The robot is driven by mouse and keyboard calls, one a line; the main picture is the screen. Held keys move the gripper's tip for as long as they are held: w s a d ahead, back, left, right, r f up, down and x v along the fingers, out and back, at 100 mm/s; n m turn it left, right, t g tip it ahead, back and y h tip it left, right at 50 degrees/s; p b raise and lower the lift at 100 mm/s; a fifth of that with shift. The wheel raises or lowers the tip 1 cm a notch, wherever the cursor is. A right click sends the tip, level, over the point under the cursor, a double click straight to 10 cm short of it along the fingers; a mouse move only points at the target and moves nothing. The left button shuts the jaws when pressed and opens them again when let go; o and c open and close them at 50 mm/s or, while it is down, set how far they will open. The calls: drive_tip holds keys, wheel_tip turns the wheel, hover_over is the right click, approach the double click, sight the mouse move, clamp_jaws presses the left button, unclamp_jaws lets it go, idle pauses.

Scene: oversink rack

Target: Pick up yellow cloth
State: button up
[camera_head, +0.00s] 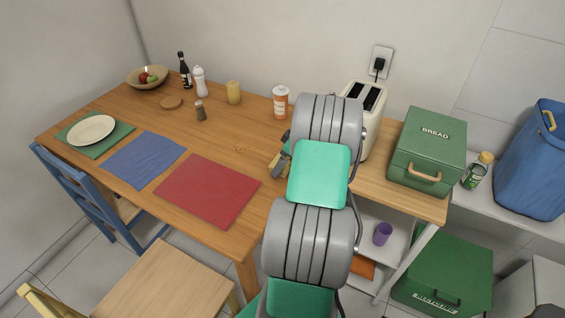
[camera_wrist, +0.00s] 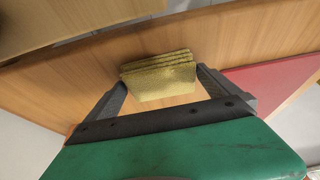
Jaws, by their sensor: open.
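The yellow cloth (camera_wrist: 160,80) is folded in several layers and lies on the wooden table, as my wrist view shows. My gripper (camera_wrist: 162,76) is open, with one dark finger at the cloth's left and the other at its right. The cloth sits between the fingertips; I cannot tell whether either finger touches it. In the head view, a small yellowish edge of the cloth (camera_head: 275,160) shows beside my gripper, and the rest is hidden by my arm.
A red placemat (camera_head: 208,190) lies left of the gripper. A white-orange bottle (camera_head: 280,101) and a toaster (camera_head: 371,98) stand behind. A green bread box (camera_head: 428,148) is at the right. The table edge is near the cloth.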

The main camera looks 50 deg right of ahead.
drive_tip(key=shift+c, duration=0.6)
drive_tip(key=shift+r, duration=0.1)
drive_tip(key=c, duration=1)
drive_tip(key=shift+o, duration=0.2)
drive_tip(key=shift+r, duration=0.45)
drive_tip(key=s+a+r+b, duration=0.1)
drive_tip(key=s+a+r, duration=0.2)
drive_tip(key=s+r, duration=0.9)
drive_tip(key=shift+s+a+b, duration=0.25)
drive_tip(key=shift+s+b, duration=0.15)
drive_tip(key=shift+s, duration=0.45)
